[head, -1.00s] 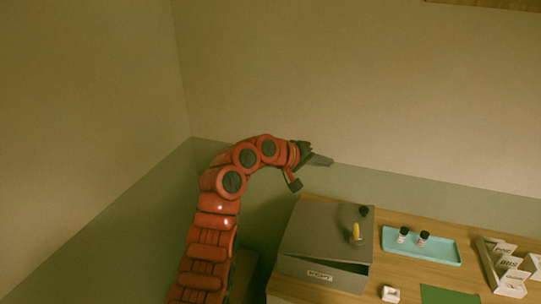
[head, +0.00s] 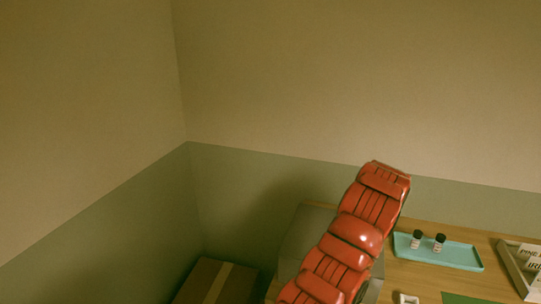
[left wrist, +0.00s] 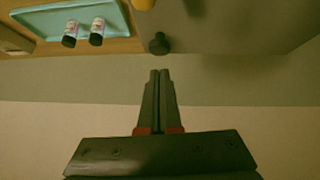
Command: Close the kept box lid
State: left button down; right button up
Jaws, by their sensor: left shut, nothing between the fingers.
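The grey kept box (head: 302,232) stands at the left end of the wooden table in the head view. My red left arm covers most of it, so its front and label are hidden. In the left wrist view its grey lid (left wrist: 235,22) fills the upper right, with a dark round knob (left wrist: 159,44) and part of a yellow piece (left wrist: 143,4) near its edge. My left gripper (left wrist: 160,73) is shut and empty, its tips just short of the knob in the picture. Whether they touch the lid cannot be told. My right gripper is not in view.
A teal tray (head: 467,262) with two small dark-capped bottles (head: 416,240) lies right of the box. A brown carton (head: 210,283) is at lower left.

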pick_arm(q)
jog(key=shift+d+f+b, duration=0.25)
jog(key=shift+f+b, duration=0.3)
jog(key=shift+f, duration=0.75)
jog(key=shift+s, duration=0.1)
jog(key=shift+s+f, duration=0.1)
jog(key=shift+f, duration=0.1)
